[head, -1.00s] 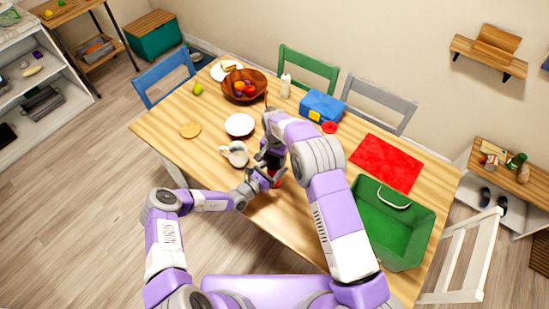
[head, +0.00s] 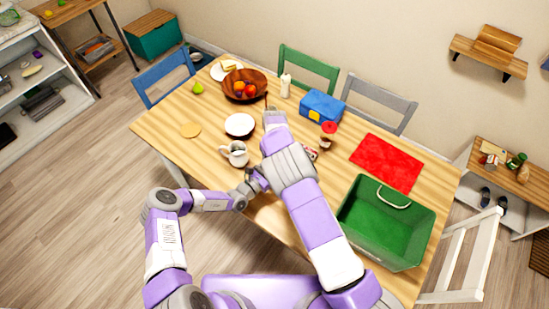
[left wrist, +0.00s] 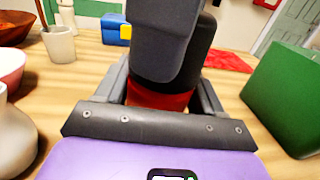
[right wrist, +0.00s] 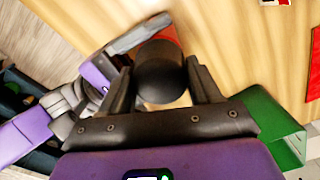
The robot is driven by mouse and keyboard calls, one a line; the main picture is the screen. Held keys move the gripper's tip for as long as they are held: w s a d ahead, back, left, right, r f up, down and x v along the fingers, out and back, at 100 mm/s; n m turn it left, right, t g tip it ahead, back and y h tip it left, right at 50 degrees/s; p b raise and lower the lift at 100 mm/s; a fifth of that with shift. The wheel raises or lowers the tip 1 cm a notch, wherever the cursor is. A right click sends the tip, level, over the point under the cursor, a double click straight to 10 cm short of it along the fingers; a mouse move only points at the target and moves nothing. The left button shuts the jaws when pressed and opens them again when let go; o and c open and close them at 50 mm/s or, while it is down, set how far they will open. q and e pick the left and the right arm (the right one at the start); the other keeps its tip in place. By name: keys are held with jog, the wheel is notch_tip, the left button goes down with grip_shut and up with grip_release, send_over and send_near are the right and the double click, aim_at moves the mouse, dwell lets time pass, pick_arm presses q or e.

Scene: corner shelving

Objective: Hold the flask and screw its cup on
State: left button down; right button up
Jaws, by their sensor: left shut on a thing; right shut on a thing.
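The flask has a red body, seen in the left wrist view (left wrist: 158,99) between the fingers of my left gripper (left wrist: 160,88), which is shut on it. The flask stands upright there. Its black cup (right wrist: 162,80) is at the top, between the fingers of my right gripper (right wrist: 160,68), which is shut on it. In the left wrist view a dark finger of my right gripper covers part of the black cup (left wrist: 202,50). I cannot tell how far the cup is threaded. In the head view my right arm hides the flask and cup.
A white pitcher (head: 235,154) and a bowl (head: 239,125) stand left of the grippers. A green crate (head: 398,252) is at the right, near a red mat (head: 386,162). A red-lidded jar (head: 327,140) and a blue box (head: 322,105) are behind.

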jog(key=m, duration=0.3)
jog(key=shift+m, duration=0.3)
jog(key=o, duration=1)
jog(key=shift+o, duration=0.2)
jog(key=shift+r, duration=2.3)
jog(key=shift+c, duration=0.5)
